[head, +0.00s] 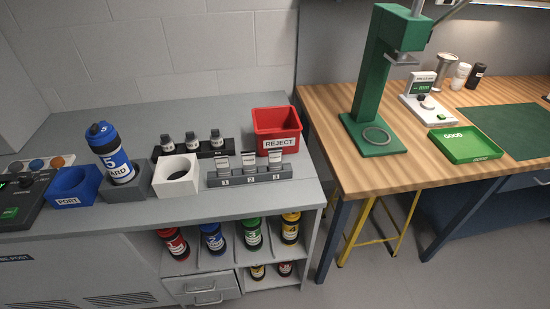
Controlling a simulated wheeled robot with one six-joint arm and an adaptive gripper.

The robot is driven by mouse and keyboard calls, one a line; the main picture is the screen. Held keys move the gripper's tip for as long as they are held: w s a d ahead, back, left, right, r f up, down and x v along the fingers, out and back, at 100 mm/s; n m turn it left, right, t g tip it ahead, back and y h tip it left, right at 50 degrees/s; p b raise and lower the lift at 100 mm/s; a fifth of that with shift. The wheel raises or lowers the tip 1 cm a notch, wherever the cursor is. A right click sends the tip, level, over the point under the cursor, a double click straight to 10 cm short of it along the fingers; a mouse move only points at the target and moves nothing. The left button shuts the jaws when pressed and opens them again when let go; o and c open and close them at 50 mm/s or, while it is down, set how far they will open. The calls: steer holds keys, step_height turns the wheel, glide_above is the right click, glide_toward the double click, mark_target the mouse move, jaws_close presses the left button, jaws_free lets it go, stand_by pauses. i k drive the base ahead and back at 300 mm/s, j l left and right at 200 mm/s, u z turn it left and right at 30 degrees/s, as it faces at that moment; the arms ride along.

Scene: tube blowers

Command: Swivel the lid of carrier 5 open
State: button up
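Carrier 5 (117,160) is a blue and white cylinder marked "5" and "WARD". It stands in a dark grey block holder (126,187) on the left part of the grey bench, leaning slightly left. Its blue lid (101,133) is on top, also marked "5", and appears closed over the top. My gripper is not in view.
Behind are several small dark-based vessels (191,140). A red REJECT bin (275,129) stands farther right. More carriers (213,238) sit on the shelf below.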

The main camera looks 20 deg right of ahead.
mark_target(98, 131)
steer(key=k+j, duration=0.1)
steer(key=j, duration=0.3)
steer(key=k+j+u, duration=0.1)
steer(key=j, duration=0.35)
steer(key=k+j+u, duration=0.1)
steer(key=j, duration=0.35)
